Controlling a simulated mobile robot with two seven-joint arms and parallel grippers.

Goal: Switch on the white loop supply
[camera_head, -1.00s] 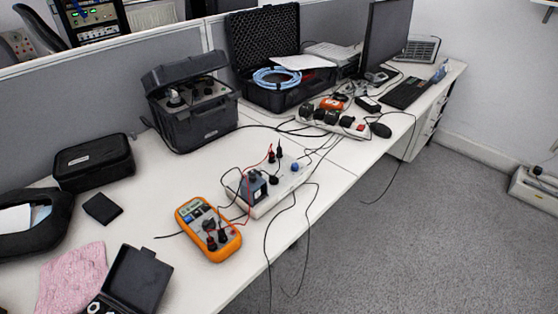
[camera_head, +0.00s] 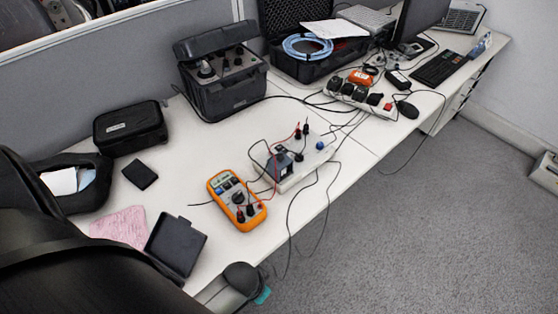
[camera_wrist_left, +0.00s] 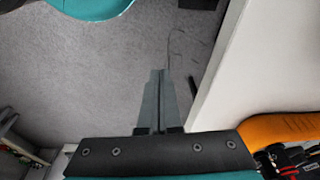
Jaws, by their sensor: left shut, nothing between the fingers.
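The white loop supply (camera_head: 302,161) is a low white box on the desk, with a blue knob, a dark block on it and red and black leads plugged in. The orange multimeter (camera_head: 237,200) lies left of it and partly shows in the left wrist view (camera_wrist_left: 283,129). My left arm comes in at the lower left of the head view. In the left wrist view my left gripper (camera_wrist_left: 156,75) is shut and empty, beside the desk's front edge with grey carpet behind it. The loop supply is not recognisable in the wrist view. My right gripper is not in view.
A white power strip (camera_head: 360,98) with several plugs stands farther back. Loose black cables hang over the desk's front edge.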

